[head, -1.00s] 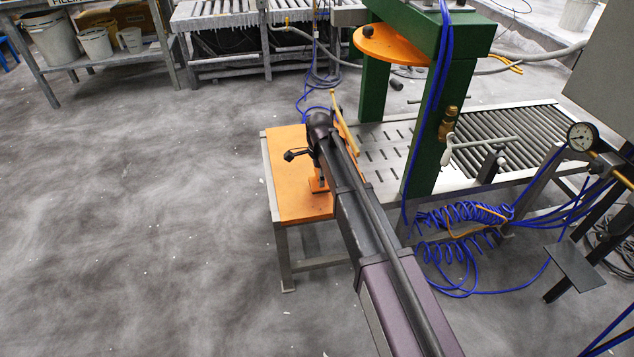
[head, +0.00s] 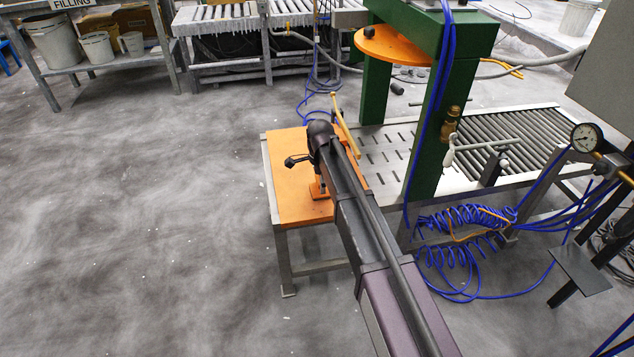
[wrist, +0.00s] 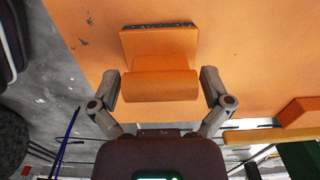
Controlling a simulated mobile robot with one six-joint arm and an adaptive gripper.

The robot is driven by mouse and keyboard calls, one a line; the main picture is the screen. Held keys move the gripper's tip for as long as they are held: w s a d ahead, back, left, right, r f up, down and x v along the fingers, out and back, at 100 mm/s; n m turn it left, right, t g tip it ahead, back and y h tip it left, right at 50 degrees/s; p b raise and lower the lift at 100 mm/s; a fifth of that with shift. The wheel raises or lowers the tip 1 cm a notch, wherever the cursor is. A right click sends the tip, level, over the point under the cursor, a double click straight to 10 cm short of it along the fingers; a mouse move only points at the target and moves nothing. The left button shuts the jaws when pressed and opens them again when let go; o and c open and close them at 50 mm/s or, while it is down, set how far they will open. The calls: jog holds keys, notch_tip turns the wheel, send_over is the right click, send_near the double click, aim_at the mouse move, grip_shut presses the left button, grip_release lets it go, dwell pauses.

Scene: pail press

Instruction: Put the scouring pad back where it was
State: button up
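The scouring pad is an orange block with a dark grey layer along its far edge and a raised orange handle. In the wrist view the scouring pad (wrist: 158,44) lies on the orange tabletop, its handle (wrist: 160,86) nearest me. My gripper (wrist: 161,84) is open, one finger on each side of the handle. The fingers are very close to its ends; I cannot tell whether they touch. In the head view my gripper (head: 318,166) is low over the orange table (head: 288,165), and only part of the scouring pad (head: 318,190) shows below my arm.
A yellow rod (head: 346,125) stands tilted beside my wrist. The green press (head: 430,135) with its orange disc (head: 395,45) and the roller conveyor (head: 525,138) stand to the right. Blue coiled hoses (head: 462,220) hang below. The floor at left is clear.

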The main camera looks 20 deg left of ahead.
jog(key=shift+r, duration=0.15)
notch_tip(320, 180, up, 12)
jog(key=p, duration=1.2)
dwell(0.4)
dwell(0.7)
jog(key=shift+d, duration=0.1)
jog(key=s+d+n, duration=0.2)
jog(key=d, duration=0.9)
jog(key=s+d+n, duration=0.2)
jog(key=d+n, duration=0.1)
jog(key=d, duration=0.8)
jog(key=s+d+n, duration=0.3)
jog(key=s+d, duration=0.3)
jog(key=d, duration=0.4)
jog(key=s+d+n, duration=0.3)
jog(key=s+d, duration=0.3)
jog(key=d, duration=0.4)
jog(key=shift+s+d+n, duration=0.15)
jog(key=shift+s+n, duration=0.15)
jog(key=shift+s, duration=0.05)
